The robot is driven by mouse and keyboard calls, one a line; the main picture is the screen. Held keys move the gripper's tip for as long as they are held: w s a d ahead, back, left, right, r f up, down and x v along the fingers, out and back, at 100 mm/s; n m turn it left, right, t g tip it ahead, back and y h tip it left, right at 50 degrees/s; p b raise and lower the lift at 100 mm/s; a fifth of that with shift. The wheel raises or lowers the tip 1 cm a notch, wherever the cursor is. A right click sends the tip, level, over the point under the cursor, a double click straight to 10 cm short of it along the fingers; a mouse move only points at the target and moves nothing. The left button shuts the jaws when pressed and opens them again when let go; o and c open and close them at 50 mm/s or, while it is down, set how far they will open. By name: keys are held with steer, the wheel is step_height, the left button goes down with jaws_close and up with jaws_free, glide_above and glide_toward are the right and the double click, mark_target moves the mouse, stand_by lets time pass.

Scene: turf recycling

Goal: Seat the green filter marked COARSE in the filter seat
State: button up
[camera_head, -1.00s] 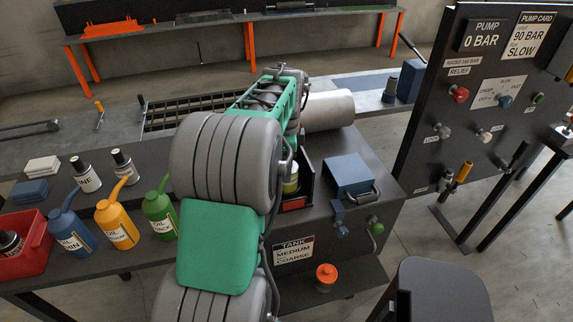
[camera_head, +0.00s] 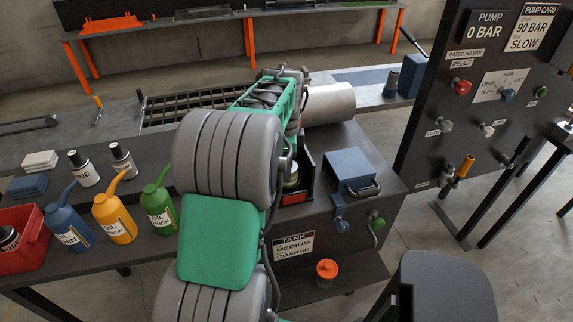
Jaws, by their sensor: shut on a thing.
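My arm covers much of the middle, and my gripper (camera_head: 292,163) shows only in part behind it, pointing down at the black open-topped housing (camera_head: 308,172) on the bench. It is shut on a small canister (camera_head: 291,180), greenish with a pale label, which I take for the green filter. Its lower part is hidden behind the housing's front wall, which has a red patch. Its marking is not readable. The housing appears to be the filter seat; its inside is hidden, so I cannot tell whether the filter touches the bottom.
A blue box (camera_head: 350,170) with a handle stands right of the housing. A TANK plate (camera_head: 293,246) reads MEDIUM, COARSE. The pump panel (camera_head: 470,110) is right.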

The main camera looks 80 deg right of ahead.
steer(key=shift+f, duration=0.25)
steer(key=o, duration=1.6)
step_height(320, 180, up, 8)
steer(key=shift+f+b, duration=0.15)
steer(key=shift+b, duration=0.35)
